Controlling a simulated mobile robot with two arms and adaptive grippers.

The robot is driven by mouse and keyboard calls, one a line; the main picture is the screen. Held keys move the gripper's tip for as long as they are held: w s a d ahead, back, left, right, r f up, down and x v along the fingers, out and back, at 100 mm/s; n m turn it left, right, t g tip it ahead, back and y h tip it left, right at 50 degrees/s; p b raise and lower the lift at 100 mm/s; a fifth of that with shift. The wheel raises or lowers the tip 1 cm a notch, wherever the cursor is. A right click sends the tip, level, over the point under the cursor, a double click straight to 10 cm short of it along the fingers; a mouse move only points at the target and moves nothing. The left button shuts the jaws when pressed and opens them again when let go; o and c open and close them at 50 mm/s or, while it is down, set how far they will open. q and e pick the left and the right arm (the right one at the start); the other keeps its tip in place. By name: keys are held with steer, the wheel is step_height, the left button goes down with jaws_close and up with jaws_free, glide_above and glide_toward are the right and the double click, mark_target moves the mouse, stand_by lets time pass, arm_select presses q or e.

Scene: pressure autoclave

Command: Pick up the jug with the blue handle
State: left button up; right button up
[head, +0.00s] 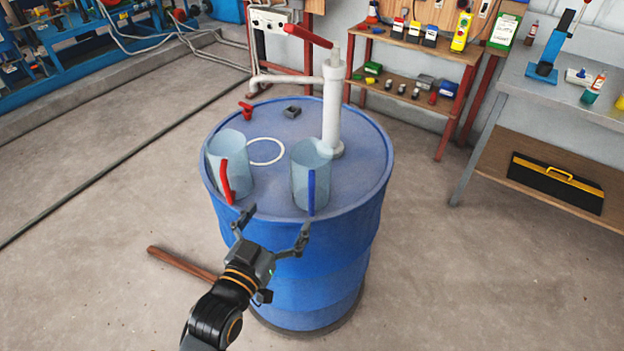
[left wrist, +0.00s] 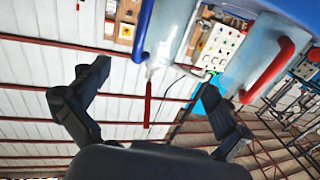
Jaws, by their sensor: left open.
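The jug with the blue handle (head: 311,172) is a clear, bluish jug standing upright on top of the blue drum, right of centre. Its blue handle (head: 311,192) faces me. A similar jug with a red handle (head: 229,165) stands to its left. My left gripper (head: 272,228) is open and empty at the near edge of the drum, in front of and between the two jugs, touching neither as far as I can tell. In the left wrist view the blue handle (left wrist: 143,30) shows top centre and the red handle (left wrist: 268,70) at right, beyond the open fingers. My right gripper is not seen.
The blue drum (head: 318,245) carries a white hand pump (head: 333,105) with a red lever behind the jugs, a white ring (head: 266,151) and small red and dark caps. A wooden-handled tool (head: 180,264) shows left of the drum. A workbench (head: 555,90) stands at right.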

mark_target(304, 178)
arm_select(q)
steer(key=p+x, duration=0.1)
steer(key=x, duration=0.6)
steer(key=shift+w+d+r, duration=0.1)
steer(key=shift+w+d, duration=0.05)
steer(key=shift+w, duration=0.2)
steer(key=shift+w+d, duration=0.15)
steer(key=shift+w, duration=0.25)
steer(key=shift+w+d+r+p, duration=0.1)
steer(key=shift+w+d+p, duration=0.1)
steer(key=shift+w+p, duration=0.15)
steer(key=x, duration=0.4)
steer(key=shift+d+p, duration=0.1)
steer(key=shift+p, duration=0.3)
steer(key=c, duration=1.1)
